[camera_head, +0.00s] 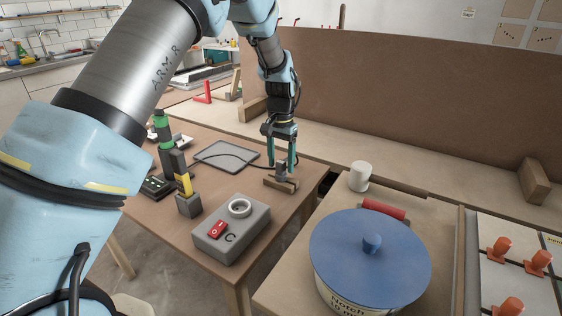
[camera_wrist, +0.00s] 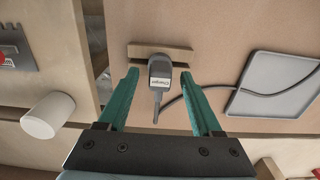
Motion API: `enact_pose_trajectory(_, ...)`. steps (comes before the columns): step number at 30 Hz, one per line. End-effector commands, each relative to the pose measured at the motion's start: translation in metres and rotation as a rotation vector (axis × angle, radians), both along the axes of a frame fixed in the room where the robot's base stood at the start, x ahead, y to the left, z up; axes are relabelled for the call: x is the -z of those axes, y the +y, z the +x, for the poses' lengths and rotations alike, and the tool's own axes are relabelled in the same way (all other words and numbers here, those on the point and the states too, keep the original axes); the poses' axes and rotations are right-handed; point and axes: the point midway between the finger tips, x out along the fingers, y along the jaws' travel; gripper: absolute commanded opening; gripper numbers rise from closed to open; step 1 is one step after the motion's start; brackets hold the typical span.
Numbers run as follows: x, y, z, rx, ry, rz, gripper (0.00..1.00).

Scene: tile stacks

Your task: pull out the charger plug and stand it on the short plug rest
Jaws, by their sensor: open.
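A grey charger plug (camera_wrist: 160,72) with a white label reading "Charger" stands at a low wooden block (camera_wrist: 140,51), which looks like the short plug rest. In the head view the plug (camera_head: 281,170) is upright on the wooden block (camera_head: 281,184) near the table's far right corner. A dark cable runs from the plug over a grey tray. My gripper (camera_head: 282,160) points down over the plug. In the wrist view my gripper (camera_wrist: 160,75) is open, with one teal finger on each side of the plug and a visible gap on both sides.
The grey tray (camera_head: 226,155) lies left of the plug. A grey box with a red switch (camera_head: 218,229), a yellow-topped grey block (camera_head: 188,206) and a dark strip (camera_head: 157,187) stand nearer. A white cup (camera_head: 360,176) and blue-lidded pot (camera_head: 335,250) are on the neighbouring table.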

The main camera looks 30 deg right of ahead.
Motion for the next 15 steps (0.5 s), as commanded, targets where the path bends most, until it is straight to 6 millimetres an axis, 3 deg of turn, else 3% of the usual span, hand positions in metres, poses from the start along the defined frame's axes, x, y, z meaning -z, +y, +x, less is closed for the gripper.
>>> enact_pose_trajectory(15, -0.03, 0.0, 0.0, 0.0, 0.0, -0.001, 0.66)
